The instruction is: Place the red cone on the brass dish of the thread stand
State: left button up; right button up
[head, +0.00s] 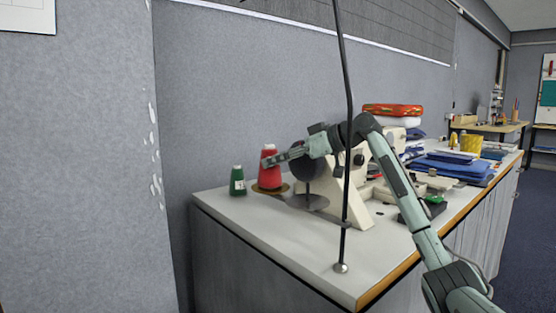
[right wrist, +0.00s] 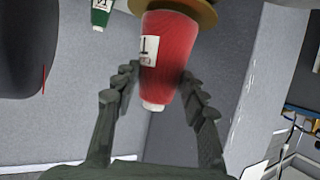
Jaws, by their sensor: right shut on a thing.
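The red cone (head: 270,172) is upright at the brass dish (head: 284,189) on the far left part of the table. Its wide base appears to meet the dish, though light contact or a tiny gap cannot be told apart. My right gripper (head: 268,162) reaches in from the right and is shut on the cone's upper part. In the right wrist view, which is upside down, the fingers are on both sides of the red cone (right wrist: 170,55), with the brass dish (right wrist: 207,12) at its base. My left gripper is not in view.
A green cone (head: 237,181) stands left of the dish and shows in the wrist view (right wrist: 101,12). A cream sewing machine (head: 345,205) is to the right, behind a thin dark pole (head: 343,238). Folded blue cloth (head: 450,166) lies further right. The near-left tabletop is clear.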

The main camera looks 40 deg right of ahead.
jog(key=o, duration=1.3)
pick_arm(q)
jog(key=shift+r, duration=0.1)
pick_arm(e)
jog(key=shift+s+d+r, duration=0.1)
jog(key=shift+s, duration=0.05)
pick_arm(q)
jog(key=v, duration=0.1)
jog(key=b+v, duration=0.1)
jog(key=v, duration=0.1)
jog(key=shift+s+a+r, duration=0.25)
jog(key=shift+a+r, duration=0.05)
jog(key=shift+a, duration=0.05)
pick_arm(e)
jog(key=v, duration=1.1)
jog(key=shift+s+r, duration=0.25)
jog(key=shift+d, duration=0.1)
